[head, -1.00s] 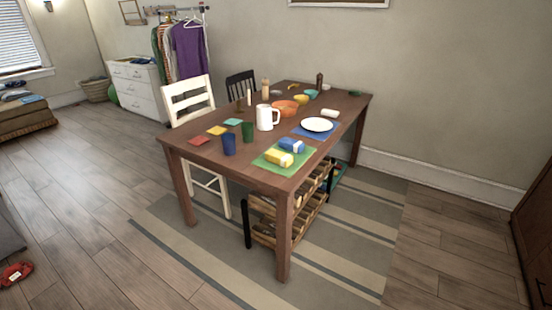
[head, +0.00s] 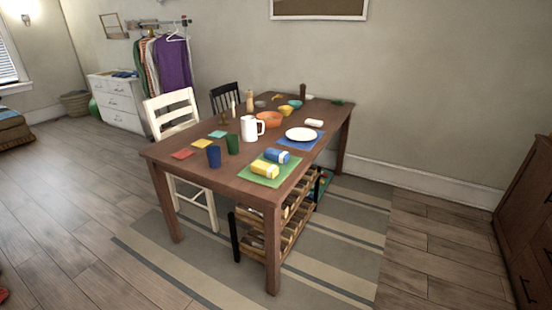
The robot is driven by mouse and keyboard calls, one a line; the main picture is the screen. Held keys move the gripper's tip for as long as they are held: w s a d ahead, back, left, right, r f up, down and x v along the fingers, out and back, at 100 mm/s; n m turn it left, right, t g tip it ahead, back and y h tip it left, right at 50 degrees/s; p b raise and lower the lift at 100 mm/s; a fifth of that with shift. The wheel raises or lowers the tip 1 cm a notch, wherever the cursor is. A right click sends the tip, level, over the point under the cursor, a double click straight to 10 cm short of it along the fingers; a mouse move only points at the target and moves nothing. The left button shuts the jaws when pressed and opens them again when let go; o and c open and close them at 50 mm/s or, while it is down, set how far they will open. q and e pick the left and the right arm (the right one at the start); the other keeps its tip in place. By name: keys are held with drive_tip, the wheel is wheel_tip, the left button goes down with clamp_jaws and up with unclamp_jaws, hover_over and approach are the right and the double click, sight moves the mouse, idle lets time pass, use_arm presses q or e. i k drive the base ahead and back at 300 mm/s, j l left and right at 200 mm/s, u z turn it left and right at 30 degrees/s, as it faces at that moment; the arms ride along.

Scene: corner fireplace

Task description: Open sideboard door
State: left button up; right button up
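A brown wooden cabinet (head: 527,215), which looks like the sideboard, stands at the right edge of the head view, partly cut off. Dark handles (head: 528,290) show on its front, and the front looks shut as far as I can see it. Neither of my grippers is in view.
A wooden dining table (head: 219,176) with dishes and cups stands on a striped rug (head: 345,255) in the middle. A white chair (head: 172,115) and a wooden rack (head: 290,225) are beside and under it. Wood floor (head: 430,240) between rug and cabinet is clear.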

sight(526, 205)
drive_tip(key=z, duration=1.8)
drive_tip(key=i, duration=0.2)
